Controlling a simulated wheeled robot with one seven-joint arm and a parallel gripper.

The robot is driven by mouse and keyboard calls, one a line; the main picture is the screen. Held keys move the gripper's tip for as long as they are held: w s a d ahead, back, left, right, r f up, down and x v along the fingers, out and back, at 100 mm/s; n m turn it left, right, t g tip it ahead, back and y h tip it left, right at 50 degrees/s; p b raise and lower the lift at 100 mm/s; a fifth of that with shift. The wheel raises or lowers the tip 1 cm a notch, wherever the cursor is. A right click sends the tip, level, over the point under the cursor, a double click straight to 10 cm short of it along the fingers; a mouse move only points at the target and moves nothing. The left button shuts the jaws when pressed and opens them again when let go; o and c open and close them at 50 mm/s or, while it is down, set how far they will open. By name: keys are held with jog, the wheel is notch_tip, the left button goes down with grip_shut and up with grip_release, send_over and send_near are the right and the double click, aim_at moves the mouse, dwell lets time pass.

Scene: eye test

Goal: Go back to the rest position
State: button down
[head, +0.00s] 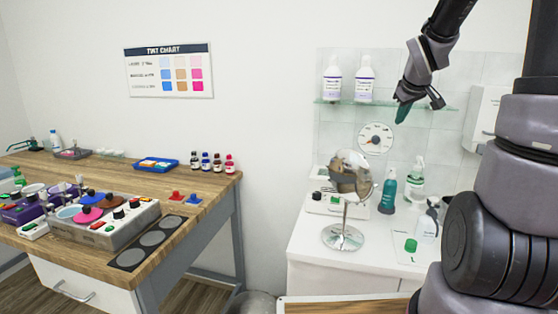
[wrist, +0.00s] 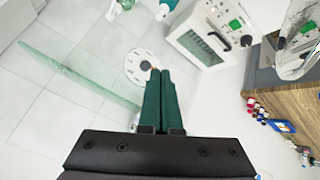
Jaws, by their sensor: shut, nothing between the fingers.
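My gripper (head: 402,112) is in the upper right of the head view, raised in front of the tiled wall near the glass shelf. In the wrist view its two dark green fingers (wrist: 162,82) are together with nothing between them. The arm comes down from the top of the head view, and the fingers point downward. No held object shows in either view.
A glass shelf (head: 440,106) with two white bottles stands close by my gripper. Below are a round gauge (head: 376,138), a mirror (head: 350,175), a teal bottle (head: 388,192) and a white counter (head: 330,268). A wooden bench (head: 205,215) with equipment stands left.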

jog(key=s+a+r+m+y, duration=0.2)
jog(key=s+a, duration=0.4)
jog(key=s, duration=0.6)
jog(key=s+a+r+m+g+y, duration=0.1)
jog(key=s+a+r+m, duration=0.4)
jog(key=s, duration=0.8)
jog(key=shift+a+r+m+y, duration=0.15)
jog(key=shift+a+m+y, duration=0.3)
jog(key=shift+a, duration=0.2)
